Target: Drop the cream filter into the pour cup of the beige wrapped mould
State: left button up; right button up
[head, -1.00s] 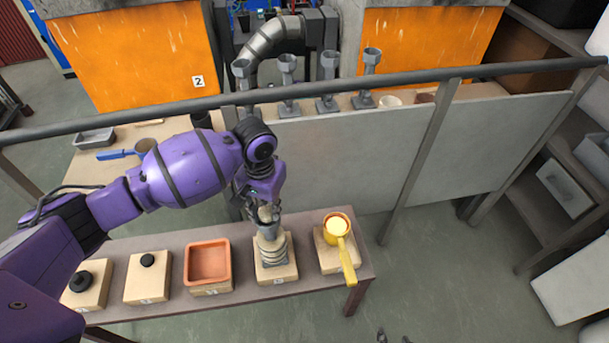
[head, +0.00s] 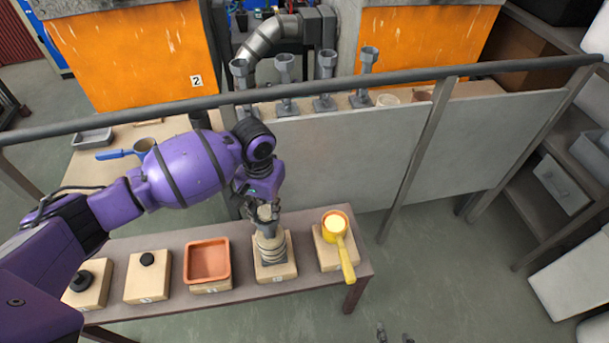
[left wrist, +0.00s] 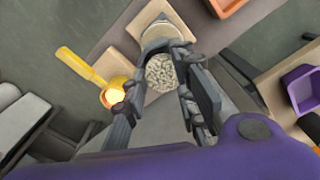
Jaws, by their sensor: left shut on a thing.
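My left gripper (head: 265,211) is shut on the cream filter (left wrist: 162,73), a round, pale, rough-textured piece between the fingers in the left wrist view. In the head view the gripper is just above the top of the beige wrapped mould (head: 271,244), which stands upright on a wooden block on the bench. The mould's top (left wrist: 160,33) shows beyond the filter in the left wrist view. I cannot tell whether the filter touches the pour cup, as the fingers partly hide it.
A yellow-handled ladle (head: 342,243) with glowing contents rests right of the mould. A terracotta tray (head: 208,279) and two blocks with black knobs stand left of it on the bench (head: 240,303). A grey panel (head: 350,170) and rail (head: 330,87) stand behind, before several grey moulds.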

aim_at(267, 211)
dwell(0.3)
pick_arm(q)
jog(key=o, duration=0.9)
notch_tip(267, 211, up, 12)
jog(key=shift+f, duration=0.1)
dwell(0.6)
